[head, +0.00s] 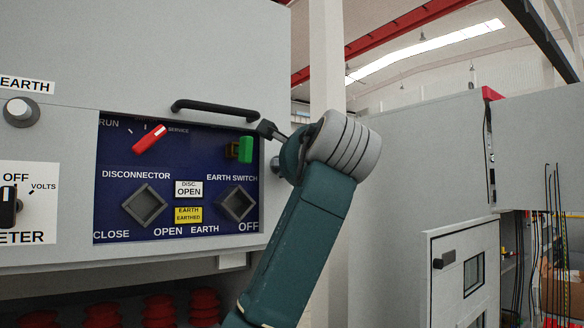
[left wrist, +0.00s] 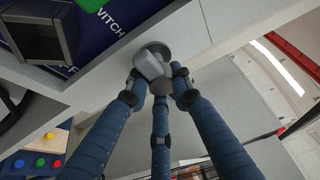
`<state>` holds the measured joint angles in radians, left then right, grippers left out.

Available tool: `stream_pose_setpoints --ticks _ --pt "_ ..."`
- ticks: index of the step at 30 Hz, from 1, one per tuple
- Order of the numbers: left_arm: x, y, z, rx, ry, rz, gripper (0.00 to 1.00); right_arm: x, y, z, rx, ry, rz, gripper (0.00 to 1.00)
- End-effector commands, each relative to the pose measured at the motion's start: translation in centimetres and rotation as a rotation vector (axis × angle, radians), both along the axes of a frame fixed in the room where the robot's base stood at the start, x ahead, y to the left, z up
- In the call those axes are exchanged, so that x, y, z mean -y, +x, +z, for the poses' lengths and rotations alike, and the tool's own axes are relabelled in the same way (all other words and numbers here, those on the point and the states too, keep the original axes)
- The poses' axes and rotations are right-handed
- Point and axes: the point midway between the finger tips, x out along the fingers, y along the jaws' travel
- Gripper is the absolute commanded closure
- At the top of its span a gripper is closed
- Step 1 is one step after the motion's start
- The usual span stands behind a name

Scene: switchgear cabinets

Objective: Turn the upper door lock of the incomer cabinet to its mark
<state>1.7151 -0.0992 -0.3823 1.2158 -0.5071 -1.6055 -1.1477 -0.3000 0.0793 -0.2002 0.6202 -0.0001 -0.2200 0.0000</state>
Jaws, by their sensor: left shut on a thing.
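The upper door lock (left wrist: 152,62) is a grey knob on a round dark base, set in the grey door strip beside the blue panel in the left wrist view. My left gripper (left wrist: 158,83) has its three blue fingers closed around the knob, with the tips touching it. In the head view my arm comes up from below to the right edge of the cabinet (head: 225,60), and my grey wrist hides most of the gripper and lock. One dark finger end (head: 267,129) shows beside the wrist. I cannot make out the lock's mark. My right gripper is not in view.
The blue panel (head: 168,172) left of my wrist carries a red switch (head: 149,139), a green switch (head: 245,149) and two square sockets. A black handle (head: 213,109) sticks out above it. Another cabinet with an open door (head: 446,285) stands to the right.

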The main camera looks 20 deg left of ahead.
Motion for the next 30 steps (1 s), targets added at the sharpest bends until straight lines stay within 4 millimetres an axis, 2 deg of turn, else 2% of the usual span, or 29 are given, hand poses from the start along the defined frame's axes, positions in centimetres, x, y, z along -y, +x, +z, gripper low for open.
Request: stream_pose_setpoints --ticks 4,5,6,17,20,30 --pt "0.0 0.0 -0.1 -0.002 0.002 0.001 1.0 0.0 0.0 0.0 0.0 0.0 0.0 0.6" --pt "0.0 0.0 -0.1 -0.002 0.002 0.001 0.72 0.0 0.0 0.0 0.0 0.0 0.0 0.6" --pt "0.0 0.0 -0.1 -0.002 0.002 0.001 0.69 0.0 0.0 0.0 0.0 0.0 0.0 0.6" --pt "0.3 -0.4 0.0 0.001 0.002 -0.001 0.69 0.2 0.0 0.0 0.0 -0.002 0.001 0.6" --pt "1.0 -1.5 0.1 0.003 0.001 -0.002 0.69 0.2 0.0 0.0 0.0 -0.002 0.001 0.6" --pt "4.5 -7.7 0.1 0.002 0.002 -0.002 0.69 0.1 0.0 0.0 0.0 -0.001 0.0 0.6"
